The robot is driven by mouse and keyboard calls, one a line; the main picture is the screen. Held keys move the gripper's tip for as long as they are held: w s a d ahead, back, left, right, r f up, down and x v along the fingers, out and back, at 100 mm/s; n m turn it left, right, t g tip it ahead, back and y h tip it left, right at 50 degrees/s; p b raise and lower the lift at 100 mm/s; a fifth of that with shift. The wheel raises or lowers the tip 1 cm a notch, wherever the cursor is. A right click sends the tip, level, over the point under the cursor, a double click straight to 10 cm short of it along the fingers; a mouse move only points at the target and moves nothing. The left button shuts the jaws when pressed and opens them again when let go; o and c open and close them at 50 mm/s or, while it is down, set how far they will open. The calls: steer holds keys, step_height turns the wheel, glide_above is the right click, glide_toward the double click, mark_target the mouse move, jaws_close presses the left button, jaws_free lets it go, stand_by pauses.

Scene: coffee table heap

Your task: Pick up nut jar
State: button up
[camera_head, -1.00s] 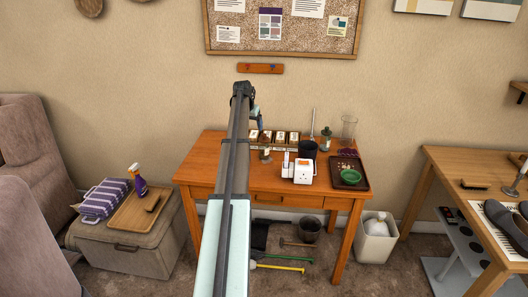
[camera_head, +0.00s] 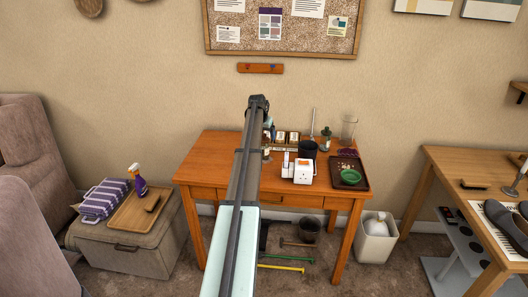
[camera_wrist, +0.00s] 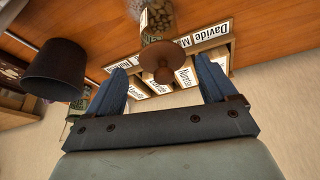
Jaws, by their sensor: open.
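The nut jar (camera_wrist: 158,20) is a clear jar with brown nuts inside and a round, knobbed wooden lid (camera_wrist: 163,62). In the wrist view it lies at the top centre, its lid toward my gripper (camera_wrist: 161,84). My gripper is open and empty, one blue finger on each side of the lid's line; the fingers appear short of the jar and apart from it. In the head view the jar (camera_head: 266,156) is small on the wooden table, partly hidden by my arm.
A rack of name cards (camera_wrist: 185,60) stands close behind the jar. A black cup (camera_head: 307,149) is to its right, with a white device (camera_head: 303,172) in front. A dark tray (camera_head: 361,178) holding a green bowl (camera_head: 350,177) lies farther right. The table's left side (camera_head: 208,165) is clear.

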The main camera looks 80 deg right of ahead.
mark_target(263, 137)
steer(key=shift+w+a+x, duration=0.1)
steer(key=shift+x, duration=1.2)
steer(key=shift+w+a+x, duration=0.1)
steer(key=shift+a+x, duration=0.05)
steer(key=shift+x, duration=1.15)
steer(key=shift+f, duration=0.15)
jaws_close()
